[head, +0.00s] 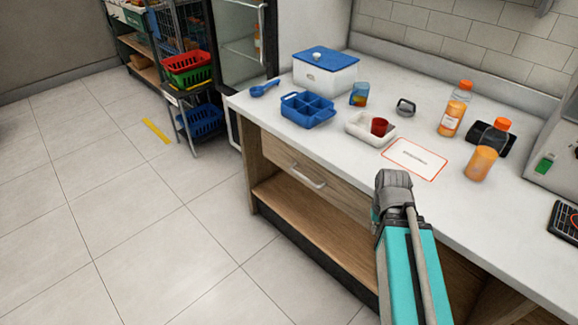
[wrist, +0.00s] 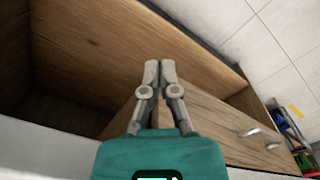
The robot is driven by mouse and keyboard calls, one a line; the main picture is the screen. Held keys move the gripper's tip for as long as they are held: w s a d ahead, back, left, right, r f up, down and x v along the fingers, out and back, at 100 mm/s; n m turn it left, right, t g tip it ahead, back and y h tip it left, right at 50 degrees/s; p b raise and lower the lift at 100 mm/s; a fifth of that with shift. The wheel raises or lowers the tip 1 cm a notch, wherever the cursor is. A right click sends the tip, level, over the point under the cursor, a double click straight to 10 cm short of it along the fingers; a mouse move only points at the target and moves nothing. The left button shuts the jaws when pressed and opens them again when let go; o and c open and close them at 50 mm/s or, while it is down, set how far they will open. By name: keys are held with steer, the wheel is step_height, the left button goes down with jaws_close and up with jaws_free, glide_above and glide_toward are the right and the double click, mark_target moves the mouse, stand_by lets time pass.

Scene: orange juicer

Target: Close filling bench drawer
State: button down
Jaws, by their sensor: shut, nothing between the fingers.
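The filling bench drawer has a wooden front (head: 285,160) with a pale bar handle (head: 308,180), just under the white worktop on the bench's left part. In the head view the front looks about in line with the worktop edge; a small gap cannot be ruled out. In the wrist view the drawer front (wrist: 225,128) and handle (wrist: 262,137) lie to the right of my gripper (wrist: 158,66). My gripper is shut and empty, its fingertips before the open shelf space. In the head view my arm hides the drawer's right end, and the fingertips are not clearly visible.
The worktop (head: 350,165) holds a blue divided tray (head: 308,112), a white tray (head: 360,130) with a red cup, a white box (head: 325,75) and orange bottles. A lower shelf (head: 320,225) is bare.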

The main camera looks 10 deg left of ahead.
steer(key=shift+w+a, duration=0.1)
stand_by(0.3)
steer(key=w+a+r+n+t+h+p, duration=0.1)
steer(key=w+a+r+n+h, duration=0.1)
steer(key=w+a+n, duration=0.4)
steer(key=w+a+r+n+t+h+p, duration=0.1)
steer(key=w+a+n, duration=0.3)
steer(key=a+n, duration=0.45)
steer(key=w+a+r+n+t+h, duration=0.1)
steer(key=w+a+r+n+t, duration=0.1)
steer(key=a+n, duration=0.5)
steer(key=w+a+r+n+t+p, duration=0.1)
steer(key=w+a+r+n+t, duration=0.1)
steer(key=a+n, duration=0.5)
steer(key=a, duration=0.6)
steer(key=shift+a+r+h, duration=0.25)
steer(key=shift+a+h, duration=0.15)
steer(key=shift+d, duration=0.1)
